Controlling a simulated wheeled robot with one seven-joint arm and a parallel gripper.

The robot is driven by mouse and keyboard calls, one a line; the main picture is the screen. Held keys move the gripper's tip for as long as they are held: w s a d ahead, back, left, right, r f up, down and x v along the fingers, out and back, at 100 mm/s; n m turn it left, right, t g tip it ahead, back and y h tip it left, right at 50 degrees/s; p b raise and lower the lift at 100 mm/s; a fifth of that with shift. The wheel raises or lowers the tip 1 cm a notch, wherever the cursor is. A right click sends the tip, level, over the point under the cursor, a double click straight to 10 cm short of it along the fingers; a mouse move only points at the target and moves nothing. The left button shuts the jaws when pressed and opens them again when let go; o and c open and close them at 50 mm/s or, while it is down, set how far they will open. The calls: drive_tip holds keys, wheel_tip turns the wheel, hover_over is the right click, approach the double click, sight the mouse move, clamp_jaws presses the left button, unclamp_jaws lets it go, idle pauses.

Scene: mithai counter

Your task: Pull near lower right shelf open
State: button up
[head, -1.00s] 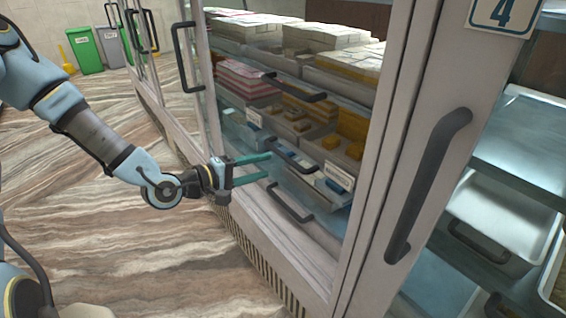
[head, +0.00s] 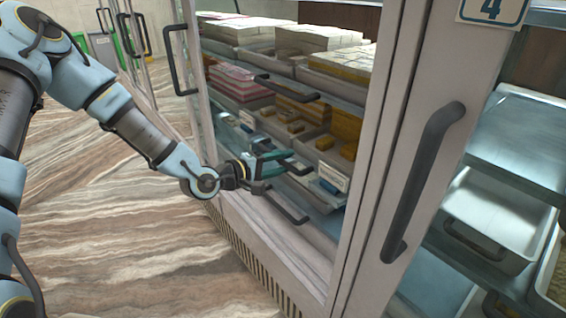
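The case's right-hand section holds stacked shelves of sweets behind its frame. A dark bar handle of the lowest shelf (head: 285,206) shows just below my gripper. A middle shelf with a white label (head: 332,177) lies above it, and its handle is partly hidden by my gripper. My gripper (head: 287,160) has teal fingers that reach into the case front beside that middle handle. The fingers overlap the handle in the picture, so I cannot tell whether they touch it or how far apart they are. The shelves appear pushed in.
A tall frame post with a long dark handle (head: 428,180) stands at right, under a "4" sign (head: 492,10). Metal trays (head: 495,218) sit beyond it. Another upright handle (head: 181,60) is at left. The striped floor (head: 110,240) in front is clear.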

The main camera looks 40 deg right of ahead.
clamp_jaws()
idle(1.2)
